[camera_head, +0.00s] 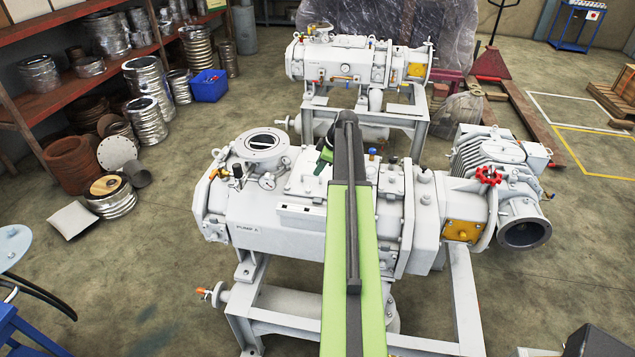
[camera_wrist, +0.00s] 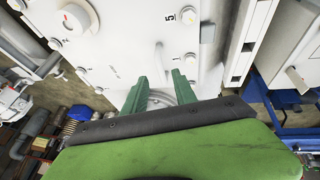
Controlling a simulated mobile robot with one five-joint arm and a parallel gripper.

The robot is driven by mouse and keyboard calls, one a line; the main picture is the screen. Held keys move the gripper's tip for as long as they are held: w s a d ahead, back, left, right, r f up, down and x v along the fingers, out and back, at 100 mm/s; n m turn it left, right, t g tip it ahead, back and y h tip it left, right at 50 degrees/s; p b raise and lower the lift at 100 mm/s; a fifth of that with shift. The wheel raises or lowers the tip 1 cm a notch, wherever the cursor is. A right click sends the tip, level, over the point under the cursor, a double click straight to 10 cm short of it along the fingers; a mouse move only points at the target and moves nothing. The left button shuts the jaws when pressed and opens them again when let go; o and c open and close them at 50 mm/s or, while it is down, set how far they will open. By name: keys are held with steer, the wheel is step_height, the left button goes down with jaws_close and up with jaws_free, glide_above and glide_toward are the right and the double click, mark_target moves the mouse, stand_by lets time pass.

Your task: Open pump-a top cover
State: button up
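Pump-a (camera_head: 262,232), a large white machine labelled "PUMP A", fills the middle of the head view. A pale plate with bolts, seemingly its top cover (camera_head: 305,168), lies on top, partly hidden by my arm. In the wrist view a white bolted plate (camera_wrist: 120,45) with a "5" mark fills the upper middle; I cannot tell for certain that it is the same cover. My gripper (camera_wrist: 167,60) shows two green fingers apart, with nothing seen between their tips, over or against this plate. In the head view my gripper (camera_head: 325,157) is mostly hidden behind my arm.
A round flanged port (camera_head: 262,143) stands up at the pump's left end. A red valve wheel (camera_head: 488,175) is at its right. A second white pump (camera_head: 345,62) stands behind. Shelves with metal parts (camera_head: 90,60) line the left. Open floor lies left and right.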

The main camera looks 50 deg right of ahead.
steer(key=b+x, duration=0.2)
steer(key=x, duration=0.2)
steer(key=shift+f, duration=0.15)
jaws_close()
steer(key=shift+r, duration=0.2)
stand_by(0.9)
